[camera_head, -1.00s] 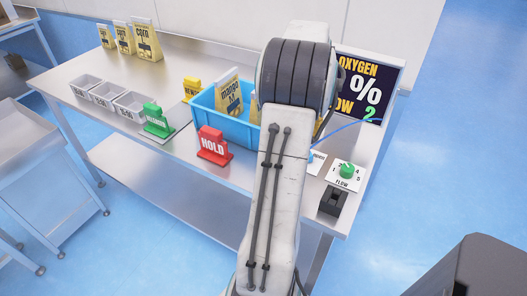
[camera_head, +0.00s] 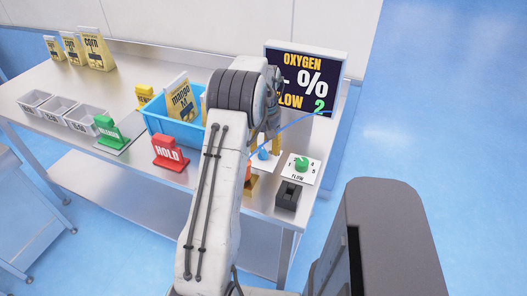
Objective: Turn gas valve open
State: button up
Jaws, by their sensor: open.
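A white plate (camera_head: 271,168) on the right part of the steel table carries a blue knob (camera_head: 263,154), partly covered by my arm. This looks like the gas valve; its setting cannot be read. To its right, a green knob (camera_head: 302,164) sits on a white card marked FLOW with numbers. My gripper (camera_head: 268,132) shows only in part beyond my raised arm, close above and behind the blue knob. It is open, with its fingertips mostly hidden. I cannot see it touching either knob.
An OXYGEN screen (camera_head: 304,78) showing FLOW 2 stands behind. A black switch box (camera_head: 288,195) is at the front edge. A blue crate (camera_head: 175,127) with pouches, a red HOLD sign (camera_head: 170,153) and a green sign (camera_head: 110,131) stand left. A thin blue tube (camera_head: 300,120) crosses here.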

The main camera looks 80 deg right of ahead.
jog(key=shift+f, duration=1.4)
jog(key=shift+c, duration=0.3)
grip_shut()
